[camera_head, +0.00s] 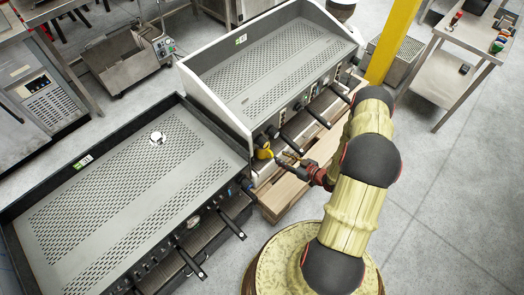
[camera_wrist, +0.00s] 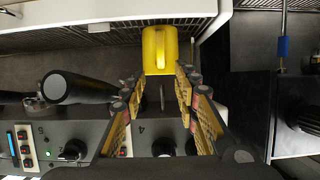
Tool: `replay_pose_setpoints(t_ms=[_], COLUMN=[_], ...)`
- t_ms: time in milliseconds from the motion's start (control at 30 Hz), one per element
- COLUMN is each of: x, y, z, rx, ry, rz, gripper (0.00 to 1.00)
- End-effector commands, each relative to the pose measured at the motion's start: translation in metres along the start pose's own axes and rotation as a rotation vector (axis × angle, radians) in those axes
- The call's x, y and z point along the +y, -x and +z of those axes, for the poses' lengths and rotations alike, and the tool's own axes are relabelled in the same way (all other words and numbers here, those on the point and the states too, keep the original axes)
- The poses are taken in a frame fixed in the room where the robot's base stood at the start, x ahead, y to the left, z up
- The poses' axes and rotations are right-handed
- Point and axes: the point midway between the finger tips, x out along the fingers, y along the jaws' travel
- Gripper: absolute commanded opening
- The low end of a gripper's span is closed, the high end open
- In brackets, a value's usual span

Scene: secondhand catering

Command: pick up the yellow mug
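The yellow mug (camera_head: 263,153) sits at the near corner of the rear coffee machine, beside the gap between the two machines. In the wrist view the yellow mug (camera_wrist: 150,50) is straight ahead, with what looks like its handle on the side facing me. My gripper (camera_wrist: 158,84) is open, its two fingers apart and nothing between them. The mug is just beyond the fingertips, roughly centred between them; I cannot tell whether they touch. In the head view my gripper (camera_head: 292,160) is small, just right of the mug.
The rear coffee machine (camera_head: 275,65) and front coffee machine (camera_head: 120,200) have perforated tops. A black handle (camera_wrist: 80,87) sticks out left of my fingers, above a panel with knobs (camera_wrist: 72,150). A yellow post (camera_head: 393,40) stands behind my arm. Open floor (camera_head: 455,190) lies at right.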

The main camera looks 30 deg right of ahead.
Motion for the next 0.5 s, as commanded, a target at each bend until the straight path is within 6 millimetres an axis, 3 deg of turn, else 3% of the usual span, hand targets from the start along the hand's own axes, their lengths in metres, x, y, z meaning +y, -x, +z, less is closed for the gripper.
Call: replay_pose_setpoints(t_ms=[500], x=[-0.002], y=[-0.059], z=[0.004], rx=[-0.002], ry=[0.0], rz=[0.0], gripper=[0.31])
